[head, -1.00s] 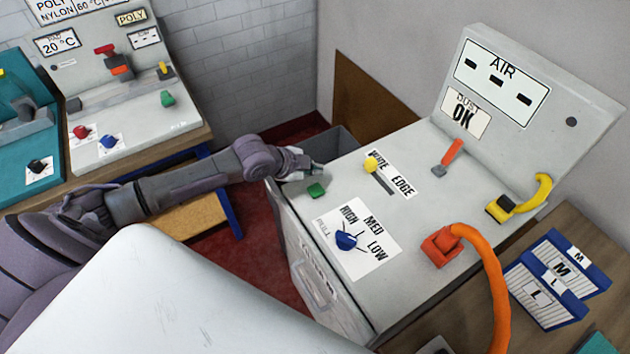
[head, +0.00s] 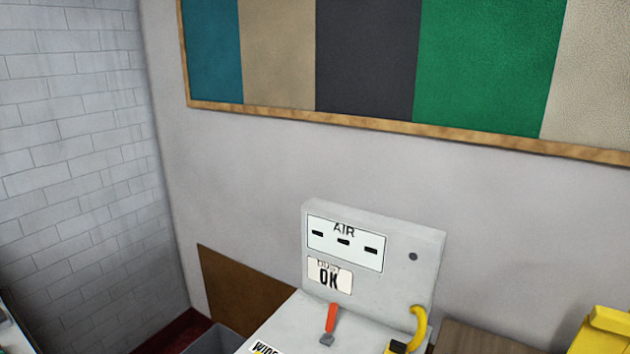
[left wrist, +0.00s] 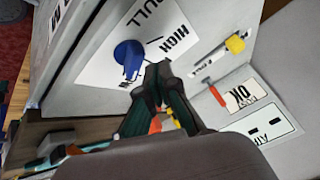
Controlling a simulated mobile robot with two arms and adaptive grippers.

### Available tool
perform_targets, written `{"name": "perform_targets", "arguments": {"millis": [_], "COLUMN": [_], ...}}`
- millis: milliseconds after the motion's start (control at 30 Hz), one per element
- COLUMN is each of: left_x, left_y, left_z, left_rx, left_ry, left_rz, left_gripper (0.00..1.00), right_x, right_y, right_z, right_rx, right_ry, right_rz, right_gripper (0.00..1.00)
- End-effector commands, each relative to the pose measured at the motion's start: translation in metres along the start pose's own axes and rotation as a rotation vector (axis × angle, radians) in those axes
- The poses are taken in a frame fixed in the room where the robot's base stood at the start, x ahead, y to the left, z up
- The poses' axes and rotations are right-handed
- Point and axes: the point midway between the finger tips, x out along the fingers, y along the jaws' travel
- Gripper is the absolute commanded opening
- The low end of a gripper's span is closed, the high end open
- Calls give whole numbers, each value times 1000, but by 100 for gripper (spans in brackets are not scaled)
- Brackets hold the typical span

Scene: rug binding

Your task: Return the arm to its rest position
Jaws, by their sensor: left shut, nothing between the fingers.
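My left gripper (left wrist: 158,72) shows in the left wrist view. Its dark fingers are together with nothing between them. They point toward the grey machine's top (left wrist: 195,55), close to the blue knob (left wrist: 129,54) in the picture. I cannot tell how far above the surface they are. The rest of the left arm is outside the head view. My right gripper is in neither current view.
The grey machine's upright panel (head: 428,265) shows in the head view, with a red lever (head: 331,318) and a yellow hose (head: 419,325). A grey bin (head: 214,341) stands left of it. A yellow slider knob (left wrist: 236,43) shows in the wrist view.

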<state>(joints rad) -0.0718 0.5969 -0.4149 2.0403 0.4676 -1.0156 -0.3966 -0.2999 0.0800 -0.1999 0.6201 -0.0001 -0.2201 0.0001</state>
Motion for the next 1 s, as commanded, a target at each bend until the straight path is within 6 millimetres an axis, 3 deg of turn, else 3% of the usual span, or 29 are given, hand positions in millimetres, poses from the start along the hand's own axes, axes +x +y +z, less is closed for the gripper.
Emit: {"name": "perform_targets", "arguments": {"millis": [33,200,667,1000], "left_x": [-10,-42,-121,-43], "left_y": [26,62,111,124], "left_z": [0,18,80,120], "left_rx": [-89,-316,-777,-767], "left_ry": [-22,-134,-413,-439], "left_rz": [13,-9,-118,-99], "left_gripper": [0,0,0,0], "right_x": [0,0,0,12], "right_y": [0,0,0,0], "right_z": [0,0,0,2], "right_rx": [0,0,0,0], "right_ry": [0,0,0,-1], "right_rz": [0,0,0,0], "right_gripper": [92,92,92,92]}}
